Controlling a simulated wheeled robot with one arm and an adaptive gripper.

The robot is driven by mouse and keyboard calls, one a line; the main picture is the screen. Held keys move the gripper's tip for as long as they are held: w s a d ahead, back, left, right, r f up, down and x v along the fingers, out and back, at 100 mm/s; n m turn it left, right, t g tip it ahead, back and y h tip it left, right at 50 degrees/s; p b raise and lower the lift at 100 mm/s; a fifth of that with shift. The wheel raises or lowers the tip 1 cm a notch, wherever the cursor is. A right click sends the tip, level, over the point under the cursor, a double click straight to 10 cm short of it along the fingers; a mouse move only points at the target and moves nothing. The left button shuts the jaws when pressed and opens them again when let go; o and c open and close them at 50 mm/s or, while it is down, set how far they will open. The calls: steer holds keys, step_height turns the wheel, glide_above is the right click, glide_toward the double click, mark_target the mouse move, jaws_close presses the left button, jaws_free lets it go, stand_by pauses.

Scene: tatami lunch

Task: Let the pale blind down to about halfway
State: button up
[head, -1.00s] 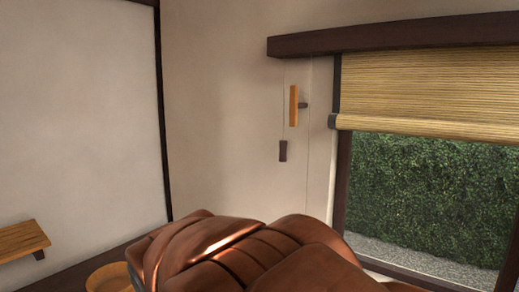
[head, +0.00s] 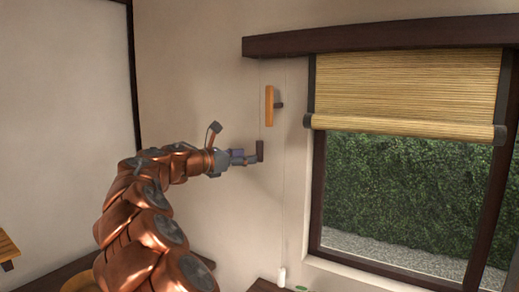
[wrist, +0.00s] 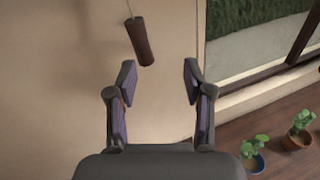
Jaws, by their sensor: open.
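The pale straw blind (head: 405,90) hangs in the upper part of the window, its rolled lower edge well above the sill. A dark brown cord pull (head: 260,151) hangs on a thin cord left of the window. The pull also shows in the wrist view (wrist: 139,41), tilted in the picture, beyond my left fingertip and not between the fingers. My gripper (head: 250,157) is open and empty close to the pull; in the wrist view its fingers (wrist: 159,76) stand apart. Whether a fingertip touches the pull, I cannot tell.
A wooden cleat (head: 269,105) sticks out from the wall above the pull. A second cord (head: 284,200) runs down beside it to a white end piece (head: 282,275). Potted plants (wrist: 300,138) stand low at the right in the wrist view. A dark beam (head: 380,38) tops the window.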

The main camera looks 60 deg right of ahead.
mark_target(257, 149)
steer(key=shift+n+h, duration=0.6)
steer(key=shift+n, duration=0.3)
steer(key=shift+w+d+r+p, duration=0.15)
steer(key=shift+d+p, duration=0.1)
steer(key=shift+d, duration=1.3)
steer(key=shift+d+r+p, duration=0.1)
steer(key=shift+d+p, duration=0.2)
steer(key=shift+d, duration=1.3)
steer(key=shift+w+d+r+p, duration=0.15)
steer(key=shift+d+p, duration=0.1)
steer(key=shift+d, duration=1.3)
jaws_close()
